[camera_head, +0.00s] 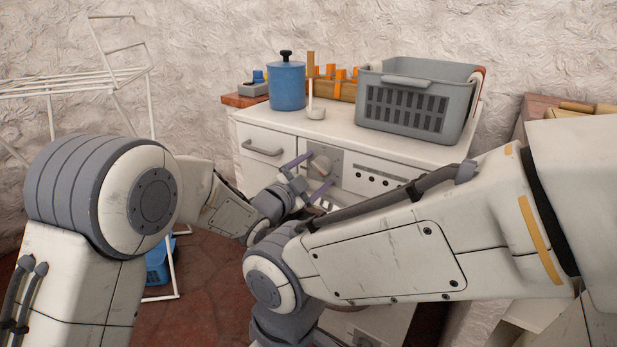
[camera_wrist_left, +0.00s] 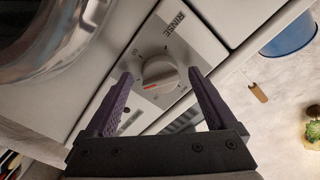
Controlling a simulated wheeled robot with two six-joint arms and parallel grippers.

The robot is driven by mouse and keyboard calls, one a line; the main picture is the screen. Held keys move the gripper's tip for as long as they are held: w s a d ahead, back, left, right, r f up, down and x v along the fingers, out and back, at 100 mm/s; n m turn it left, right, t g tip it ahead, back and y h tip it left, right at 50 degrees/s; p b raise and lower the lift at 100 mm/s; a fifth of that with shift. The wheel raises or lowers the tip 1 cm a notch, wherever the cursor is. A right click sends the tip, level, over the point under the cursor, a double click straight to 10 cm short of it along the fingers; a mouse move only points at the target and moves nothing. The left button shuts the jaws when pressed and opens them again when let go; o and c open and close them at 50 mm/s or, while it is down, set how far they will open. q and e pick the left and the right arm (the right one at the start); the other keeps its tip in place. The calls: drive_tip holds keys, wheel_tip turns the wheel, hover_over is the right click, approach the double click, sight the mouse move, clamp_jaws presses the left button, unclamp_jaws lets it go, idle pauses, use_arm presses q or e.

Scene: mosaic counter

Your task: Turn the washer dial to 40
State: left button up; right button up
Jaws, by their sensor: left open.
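The washer dial (camera_head: 321,166) is a light round knob on a grey panel at the washer's upper front. In the left wrist view the dial (camera_wrist_left: 161,72) has a red mark at its lower left edge. The panel reads RINSE; the small numbers around the dial are too small to read surely. My left gripper (camera_head: 308,175) is open in front of the panel. In the wrist view its two purple fingers (camera_wrist_left: 160,76) stand on either side of the dial, with gaps visible; I cannot tell their depth relative to it. My right gripper is out of view.
On the white counter (camera_head: 345,134) stand a blue pot (camera_head: 287,86), a wooden-handled tool (camera_head: 311,85) and a grey basket (camera_head: 415,96). A white drying rack (camera_head: 75,84) stands at left. My right arm crosses in front of the washer. The round washer door (camera_wrist_left: 55,40) lies beside the panel.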

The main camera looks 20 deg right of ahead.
use_arm(q)
drive_tip(key=p+v, duration=0.1)
drive_tip(key=v, duration=0.9)
drive_tip(key=b+x, duration=0.1)
drive_tip(key=x, duration=0.9)
drive_tip(key=shift+w+d, duration=0.2)
drive_tip(key=shift+a+r+n, duration=0.1)
drive_tip(key=shift+n, duration=0.2)
drive_tip(key=shift+s, duration=0.1)
